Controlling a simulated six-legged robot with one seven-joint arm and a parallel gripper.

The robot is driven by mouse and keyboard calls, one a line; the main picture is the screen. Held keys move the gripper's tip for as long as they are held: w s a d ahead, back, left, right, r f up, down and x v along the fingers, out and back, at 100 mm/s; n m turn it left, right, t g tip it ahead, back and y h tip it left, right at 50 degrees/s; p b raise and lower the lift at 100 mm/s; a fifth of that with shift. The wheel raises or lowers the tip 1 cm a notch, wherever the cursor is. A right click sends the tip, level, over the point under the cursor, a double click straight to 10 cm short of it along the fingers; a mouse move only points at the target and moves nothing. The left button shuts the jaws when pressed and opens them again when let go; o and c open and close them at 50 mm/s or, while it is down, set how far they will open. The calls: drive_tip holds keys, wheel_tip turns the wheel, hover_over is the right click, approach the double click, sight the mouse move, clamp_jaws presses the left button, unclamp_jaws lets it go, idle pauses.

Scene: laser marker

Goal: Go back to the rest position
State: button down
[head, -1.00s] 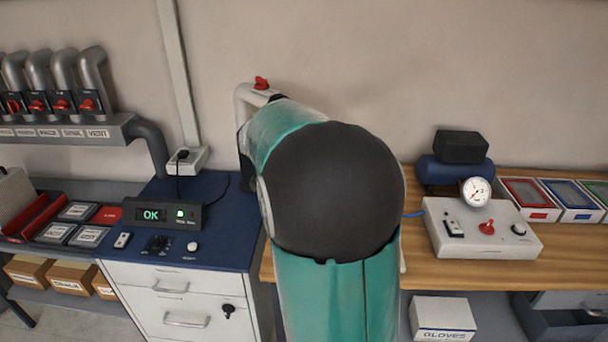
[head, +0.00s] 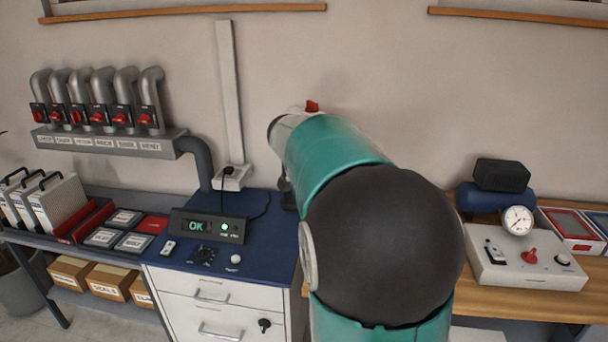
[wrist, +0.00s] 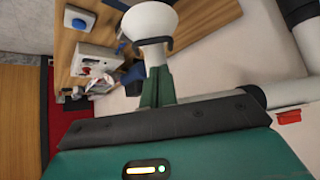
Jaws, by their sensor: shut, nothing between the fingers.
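My arm fills the middle of the head view, with a dark round joint and teal links reaching toward the wall. The wrist view shows a teal panel with a lit strip, a dark bar and pale rounded parts, probably my own body. A black display box (head: 208,226) reads OK with a green light lit. It stands on the blue top of a white drawer cabinet (head: 222,311).
Pipes with red-handled switches (head: 97,118) are on the left wall. Filter-like panels (head: 57,208) and red trays stand below them. On the right wooden bench are a control box (head: 527,268) with a red knob, a gauge (head: 517,220) and a blue tank (head: 495,198).

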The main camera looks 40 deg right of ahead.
drive_tip(key=s+a+f+n+t+y, duration=0.1)
drive_tip(key=s+a+n+y, duration=0.2)
drive_tip(key=a, duration=0.8)
drive_tip(key=s+a+f+n+t+y, duration=0.2)
drive_tip(key=s+a+n, duration=0.6)
drive_tip(key=a, duration=0.4)
drive_tip(key=s+a+f+n+t+y, duration=0.2)
drive_tip(key=s+a+n, duration=0.3)
drive_tip(key=a, duration=0.6)
drive_tip(key=shift+s+a+n+y, duration=0.35)
drive_tip(key=shift+n+y, duration=0.35)
drive_tip(key=shift+y, duration=0.1)
drive_tip(key=shift+d+f, duration=0.1)
drive_tip(key=shift+d, duration=0.1)
